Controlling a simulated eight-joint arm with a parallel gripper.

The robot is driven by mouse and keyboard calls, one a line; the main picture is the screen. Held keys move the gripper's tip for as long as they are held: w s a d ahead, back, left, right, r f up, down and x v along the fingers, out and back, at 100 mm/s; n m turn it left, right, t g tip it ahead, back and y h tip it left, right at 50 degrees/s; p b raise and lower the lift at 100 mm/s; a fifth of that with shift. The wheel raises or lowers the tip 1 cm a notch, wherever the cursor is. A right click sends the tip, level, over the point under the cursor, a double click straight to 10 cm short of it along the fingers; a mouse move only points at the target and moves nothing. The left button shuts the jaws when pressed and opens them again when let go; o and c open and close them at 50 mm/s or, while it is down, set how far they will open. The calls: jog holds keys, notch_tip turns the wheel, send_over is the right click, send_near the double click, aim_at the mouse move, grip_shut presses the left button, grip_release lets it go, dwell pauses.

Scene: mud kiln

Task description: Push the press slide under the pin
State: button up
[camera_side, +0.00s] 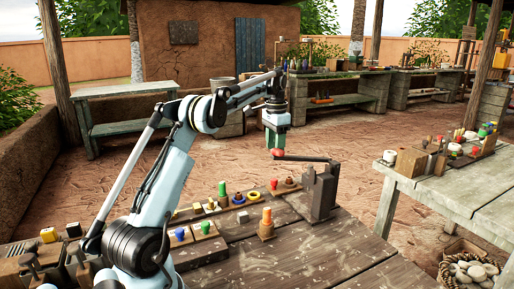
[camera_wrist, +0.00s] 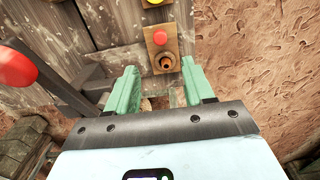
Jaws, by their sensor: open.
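The press (camera_side: 320,192) is a dark upright block at the table's far right corner. Its lever reaches left and ends in a red ball (camera_side: 277,152). In the wrist view the red ball (camera_wrist: 15,68) and dark lever (camera_wrist: 62,92) are at the left. I cannot make out the press slide or the pin in either view. My gripper (camera_side: 274,143) points down above the table, just above and behind the lever's ball as seen from the side. In the wrist view my gripper (camera_wrist: 161,76) has its green fingers apart, with nothing held between them.
A small wooden plate (camera_wrist: 158,48) with a red knob (camera_wrist: 160,37) and a brown peg (camera_wrist: 167,63) lies beyond my fingers. A block with an orange peg (camera_side: 266,226) stands left of the press. The table's front (camera_side: 330,255) is mostly clear.

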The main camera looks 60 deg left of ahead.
jog(key=d+r+t+y, duration=0.1)
jog(key=d+r, duration=0.3)
jog(key=d, duration=0.3)
jog(key=d+r+t, duration=0.1)
jog(key=d+r, duration=0.4)
jog(key=d, duration=0.1)
jog(key=s+d+r+t, duration=0.2)
jog(key=s+d, duration=0.5)
jog(key=d, duration=0.5)
jog(key=shift+d+r+t, duration=0.15)
jog(key=shift+d+t, duration=0.2)
jog(key=shift+t, duration=0.15)
